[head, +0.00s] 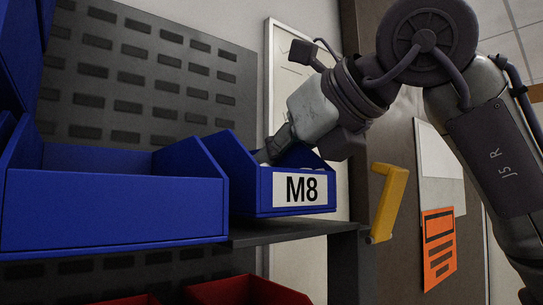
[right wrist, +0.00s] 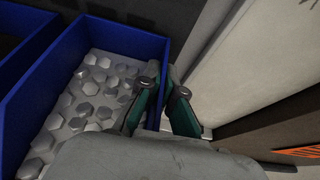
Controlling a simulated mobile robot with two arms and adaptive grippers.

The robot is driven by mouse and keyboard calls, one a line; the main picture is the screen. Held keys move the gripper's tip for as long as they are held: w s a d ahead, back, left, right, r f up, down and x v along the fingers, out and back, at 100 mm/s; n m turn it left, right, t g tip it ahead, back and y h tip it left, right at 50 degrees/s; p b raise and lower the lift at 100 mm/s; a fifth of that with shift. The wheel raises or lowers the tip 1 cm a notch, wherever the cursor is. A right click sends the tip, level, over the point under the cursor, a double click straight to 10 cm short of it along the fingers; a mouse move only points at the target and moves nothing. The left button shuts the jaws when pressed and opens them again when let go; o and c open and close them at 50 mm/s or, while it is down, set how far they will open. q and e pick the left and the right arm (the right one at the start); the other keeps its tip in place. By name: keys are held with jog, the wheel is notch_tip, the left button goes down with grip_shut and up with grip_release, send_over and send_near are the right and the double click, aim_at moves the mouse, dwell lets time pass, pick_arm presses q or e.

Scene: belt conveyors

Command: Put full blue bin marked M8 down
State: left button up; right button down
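The blue bin marked M8 (head: 264,190) is at the right end of the dark shelf (head: 280,230), with its white label (head: 302,189) facing me. I cannot tell whether its base touches the shelf. In the right wrist view the bin (right wrist: 130,40) is full of grey hexagonal pieces (right wrist: 85,100). My right gripper (right wrist: 162,78) is at the bin's right wall, one green-padded finger inside and one outside, close together and shut on the wall. In the head view my right arm reaches down to the bin, and its fingertips are mostly hidden. My left gripper is not in view.
Another blue bin (head: 110,208) stands close on the left of the shelf. Red bins (head: 245,290) are below. A slotted dark panel (head: 150,75) rises behind. A yellow handle (head: 388,203) and an orange sign (head: 438,248) are to the right.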

jog(key=shift+f+b, duration=0.5)
jog(key=shift+b, duration=0.05)
jog(key=c, duration=1.2)
grip_release()
jog(key=shift+s, duration=0.1)
jog(key=shift+c, duration=0.2)
jog(key=v, duration=1.2)
